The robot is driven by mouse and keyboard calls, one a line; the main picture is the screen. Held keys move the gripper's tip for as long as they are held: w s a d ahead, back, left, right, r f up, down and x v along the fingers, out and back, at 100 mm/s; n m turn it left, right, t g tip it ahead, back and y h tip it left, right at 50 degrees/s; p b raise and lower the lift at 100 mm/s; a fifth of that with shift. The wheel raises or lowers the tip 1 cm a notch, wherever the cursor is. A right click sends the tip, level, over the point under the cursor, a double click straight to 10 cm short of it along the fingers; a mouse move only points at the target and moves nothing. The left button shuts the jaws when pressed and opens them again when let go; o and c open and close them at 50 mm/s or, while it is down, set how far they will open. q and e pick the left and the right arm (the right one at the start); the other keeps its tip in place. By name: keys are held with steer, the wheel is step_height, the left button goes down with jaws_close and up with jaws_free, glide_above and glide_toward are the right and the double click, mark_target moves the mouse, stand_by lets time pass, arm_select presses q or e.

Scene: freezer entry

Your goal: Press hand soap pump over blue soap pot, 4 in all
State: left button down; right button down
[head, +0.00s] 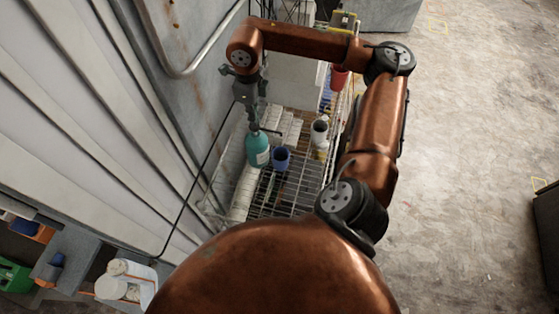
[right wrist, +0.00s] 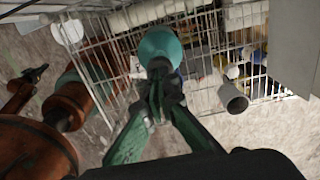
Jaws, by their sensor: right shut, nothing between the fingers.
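A teal hand soap bottle (head: 257,152) stands upright on the wire rack, with a dark pump head on top. The blue soap pot (head: 281,158) stands just to its right, open end up. My right gripper (head: 253,122) points down over the bottle with its fingers shut and empty, at or just above the pump. I cannot tell whether they touch. In the right wrist view the shut fingertips (right wrist: 160,70) overlap the teal bottle (right wrist: 161,46). My left gripper does not show clearly in either view.
The wire rack (head: 290,205) stands along the grey wall. A grey cylinder (head: 319,132) stands right of the pot, and a red container (head: 339,78) is farther back. White rolls (head: 243,192) lie along the wall side. Open floor (head: 460,150) is to the right.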

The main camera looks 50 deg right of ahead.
steer(key=shift+f+b, duration=1.05)
steer(key=shift+f, duration=0.45)
steer(key=shift+r, duration=0.1)
steer(key=shift+r+p, duration=1.05)
steer(key=shift+r, duration=0.75)
step_height(320, 180, up, 6)
steer(key=p, duration=0.3)
steer(key=shift+p, duration=0.3)
